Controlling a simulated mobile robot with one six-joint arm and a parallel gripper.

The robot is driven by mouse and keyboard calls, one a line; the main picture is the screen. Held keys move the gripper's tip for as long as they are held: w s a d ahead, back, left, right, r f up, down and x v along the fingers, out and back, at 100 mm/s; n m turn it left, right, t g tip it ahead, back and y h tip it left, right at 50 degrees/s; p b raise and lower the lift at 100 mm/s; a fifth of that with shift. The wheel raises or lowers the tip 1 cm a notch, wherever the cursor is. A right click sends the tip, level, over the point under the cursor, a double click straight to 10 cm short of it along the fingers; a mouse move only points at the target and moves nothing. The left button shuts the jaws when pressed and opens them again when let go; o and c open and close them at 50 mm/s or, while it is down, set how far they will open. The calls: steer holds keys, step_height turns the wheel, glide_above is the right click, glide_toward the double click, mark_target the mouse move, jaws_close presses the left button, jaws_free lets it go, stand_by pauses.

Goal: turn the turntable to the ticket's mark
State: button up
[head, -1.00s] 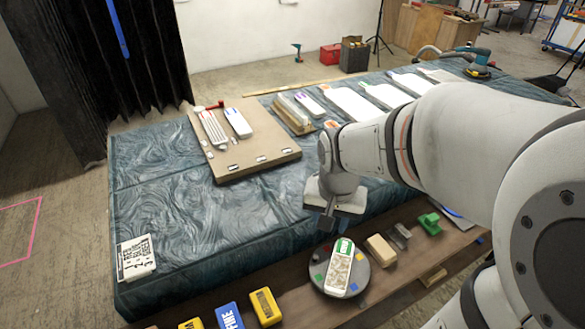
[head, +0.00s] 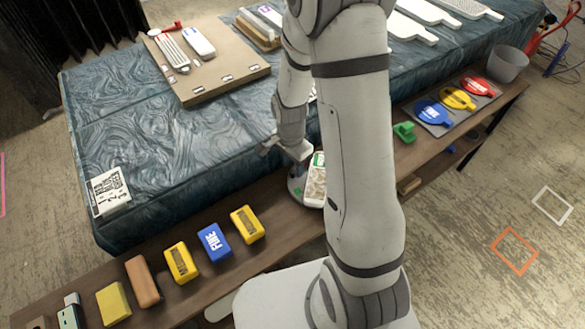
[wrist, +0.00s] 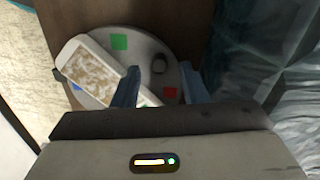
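The turntable is a round grey disc on the wooden shelf, its rim (head: 295,190) mostly hidden by my arm in the head view. The wrist view shows more of the disc (wrist: 140,38), with green (wrist: 119,42), red (wrist: 169,94) and blue marks and a small dark knob (wrist: 158,64). A white block (head: 316,185) with a tan patterned face lies across it, also in the wrist view (wrist: 84,72). My gripper (head: 284,152) is over the turntable. Its fingers (wrist: 159,84) are apart and empty, with the knob just beyond the gap between them. No ticket can be clearly identified.
A white card with black print (head: 109,190) lies on the blue-green covered table (head: 140,130). Yellow (head: 181,262), blue (head: 214,243) and other blocks line the shelf to the left. A green block (head: 404,132) and round coloured paddles (head: 458,98) are to the right.

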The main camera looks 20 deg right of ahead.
steer(key=shift+f, duration=1.15)
jaws_close()
